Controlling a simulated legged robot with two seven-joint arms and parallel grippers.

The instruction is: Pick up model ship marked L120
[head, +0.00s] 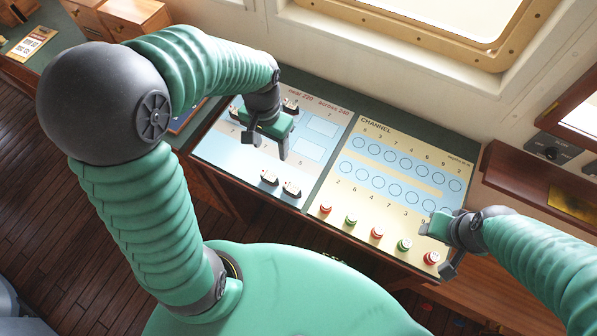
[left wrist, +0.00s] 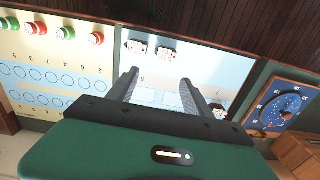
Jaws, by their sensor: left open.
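Several small model ships with white tops and dark hulls stand on the pale blue chart board (head: 225,150). Two are at the far side, a far right ship (head: 290,105) and a far left ship (head: 234,112). Two are at the near edge, a near left ship (head: 269,177) and a near right ship (head: 291,189). Their markings are too small to read, so I cannot tell which is L120. My left gripper (head: 264,146) is open and empty above the board's middle, between the two pairs. The near ships also show in the left wrist view (left wrist: 135,46). My right gripper (head: 440,248) is over the channel board's near right corner; its jaw gap is unclear.
The cream channel board (head: 345,185) has printed circles and several red and green pieces, including a red one (head: 325,208), along its near edge. A blue dial panel (left wrist: 280,106) lies beside the chart board. A window wall (head: 400,60) bounds the desk's far side.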

